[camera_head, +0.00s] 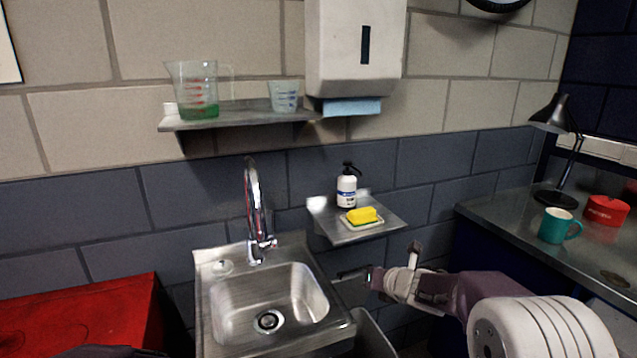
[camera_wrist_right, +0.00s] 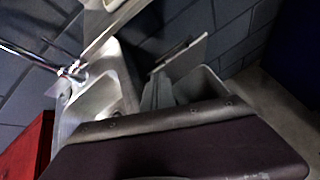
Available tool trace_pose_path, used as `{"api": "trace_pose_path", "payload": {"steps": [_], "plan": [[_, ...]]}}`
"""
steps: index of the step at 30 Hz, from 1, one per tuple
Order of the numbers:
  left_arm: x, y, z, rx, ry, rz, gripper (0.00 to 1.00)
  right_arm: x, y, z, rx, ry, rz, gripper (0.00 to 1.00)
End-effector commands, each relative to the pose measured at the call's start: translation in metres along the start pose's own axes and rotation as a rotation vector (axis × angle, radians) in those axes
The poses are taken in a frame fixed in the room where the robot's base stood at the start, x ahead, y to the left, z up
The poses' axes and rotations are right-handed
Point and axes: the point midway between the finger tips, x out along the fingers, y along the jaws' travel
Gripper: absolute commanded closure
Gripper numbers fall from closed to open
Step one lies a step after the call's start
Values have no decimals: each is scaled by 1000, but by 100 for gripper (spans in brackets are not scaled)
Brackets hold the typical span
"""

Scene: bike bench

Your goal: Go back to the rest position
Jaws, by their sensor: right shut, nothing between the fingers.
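My right gripper (camera_head: 352,274) shows in the head view just right of the steel sink (camera_head: 222,318). It is shut and empty, and it points left toward the sink's right rim. My right arm reaches in from the lower right. The sink also shows at the left in the right wrist view (camera_wrist_right: 93,98). My left gripper is not in view; only a dark bit of my left arm shows at the bottom left of the head view.
A faucet (camera_head: 256,215) rises behind the basin. A small shelf (camera_head: 385,232) holds a soap bottle (camera_head: 347,189) and a yellow sponge (camera_head: 362,215). A red cabinet (camera_head: 85,310) stands left. A counter (camera_head: 510,222) at right holds a teal mug (camera_head: 555,226) and a lamp (camera_head: 552,116).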

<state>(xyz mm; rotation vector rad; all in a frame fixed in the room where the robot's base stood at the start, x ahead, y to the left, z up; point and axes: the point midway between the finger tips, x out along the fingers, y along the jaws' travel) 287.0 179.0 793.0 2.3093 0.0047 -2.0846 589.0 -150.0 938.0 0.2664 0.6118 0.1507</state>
Motion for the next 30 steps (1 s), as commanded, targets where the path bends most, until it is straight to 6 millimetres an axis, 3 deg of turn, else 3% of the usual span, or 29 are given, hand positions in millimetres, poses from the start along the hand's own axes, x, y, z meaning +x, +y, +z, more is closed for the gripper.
{"api": "trace_pose_path", "payload": {"steps": [2,6,9,12,16,19,21,27,30], "plan": [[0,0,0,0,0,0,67,-26,-12,-28,412,11,-108,100],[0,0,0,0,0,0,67,-74,-46,-115,1273,18,-398,100],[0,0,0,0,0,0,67,-107,-58,-177,1770,-20,-627,100],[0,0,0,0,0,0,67,-136,-60,-232,2175,-99,-867,100],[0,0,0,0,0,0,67,-166,-52,-280,2593,-279,-1168,100],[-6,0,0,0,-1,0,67,-176,-48,-282,2791,-447,-1267,100],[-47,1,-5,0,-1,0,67,-198,-36,-248,2779,-435,-1260,100],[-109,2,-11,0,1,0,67,-232,-18,-199,2777,-433,-1257,100],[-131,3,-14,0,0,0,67,-243,-11,-182,2776,-433,-1255,100]]}}
